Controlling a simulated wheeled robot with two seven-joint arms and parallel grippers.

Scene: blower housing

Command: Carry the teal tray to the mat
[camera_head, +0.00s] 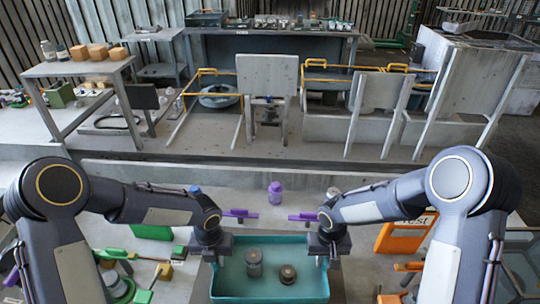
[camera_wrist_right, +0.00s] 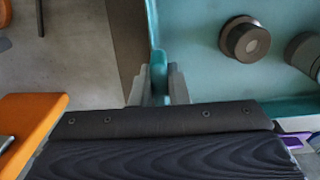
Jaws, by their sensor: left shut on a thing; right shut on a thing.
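The teal tray (camera_head: 270,290) is at the bottom centre of the head view, with two dark round parts (camera_head: 254,262) (camera_head: 287,274) in it. My left gripper (camera_head: 214,258) is shut on its left wall. My right gripper (camera_head: 328,258) is shut on its right wall. In the right wrist view, the fingers (camera_wrist_right: 158,85) pinch the rim of the tray (camera_wrist_right: 200,50), and the round parts show inside. The fingertips are partly hidden in the head view. I cannot make out a mat.
A purple bottle (camera_head: 275,193) stands beyond the tray.

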